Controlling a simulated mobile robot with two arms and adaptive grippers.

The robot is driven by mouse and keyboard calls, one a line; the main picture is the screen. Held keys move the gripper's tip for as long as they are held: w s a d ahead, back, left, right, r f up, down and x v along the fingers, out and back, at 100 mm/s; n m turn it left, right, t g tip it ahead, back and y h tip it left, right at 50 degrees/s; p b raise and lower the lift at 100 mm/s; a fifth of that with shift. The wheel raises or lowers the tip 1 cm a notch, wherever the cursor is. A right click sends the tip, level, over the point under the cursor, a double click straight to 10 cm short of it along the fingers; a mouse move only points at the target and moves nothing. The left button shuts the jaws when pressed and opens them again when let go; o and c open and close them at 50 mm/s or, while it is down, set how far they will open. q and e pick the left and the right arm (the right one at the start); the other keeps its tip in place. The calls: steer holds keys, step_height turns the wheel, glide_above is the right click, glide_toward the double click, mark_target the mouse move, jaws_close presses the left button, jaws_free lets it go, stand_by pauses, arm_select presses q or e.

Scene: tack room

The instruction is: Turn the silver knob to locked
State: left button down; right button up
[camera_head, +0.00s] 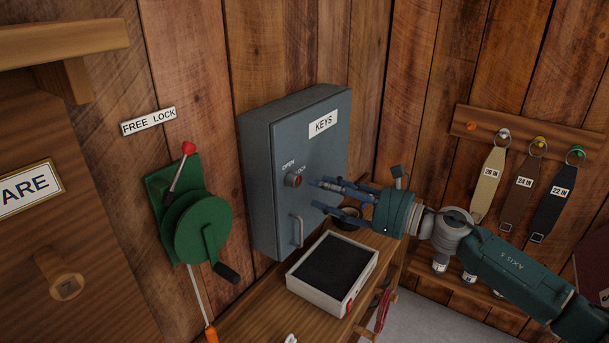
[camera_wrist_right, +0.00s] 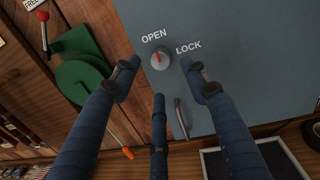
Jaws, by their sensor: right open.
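The silver knob (camera_head: 293,180) is on the front of the grey-blue key cabinet (camera_head: 300,115), below its OPEN and LOCK labels. In the right wrist view the knob (camera_wrist_right: 161,59) is round, and its red mark points up toward OPEN. My right gripper (camera_head: 318,194) is open and empty, a little in front of the cabinet door and to the right of the knob in the head view. In the right wrist view its blue fingers (camera_wrist_right: 160,70) spread on both sides of the knob, with a third below; contact is not visible. My left gripper is not in view.
A bar handle (camera_head: 297,231) is below the knob on the cabinet door. A green crank winch (camera_head: 200,225) with a red-tipped lever is on the wall to the left. A shallow tray with a dark inside (camera_head: 308,288) lies on the wooden bench under the cabinet.

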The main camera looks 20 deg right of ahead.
mark_target(298, 182)
steer(key=p+x, duration=0.1)
steer(key=x, duration=0.4)
steer(key=shift+d+r+p, duration=0.1)
steer(key=shift+r+p, duration=0.05)
steer(key=shift+p, duration=0.25)
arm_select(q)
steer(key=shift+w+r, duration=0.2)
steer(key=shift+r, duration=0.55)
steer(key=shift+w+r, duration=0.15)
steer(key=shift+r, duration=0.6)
arm_select(e)
steer(key=shift+w+a, duration=0.35)
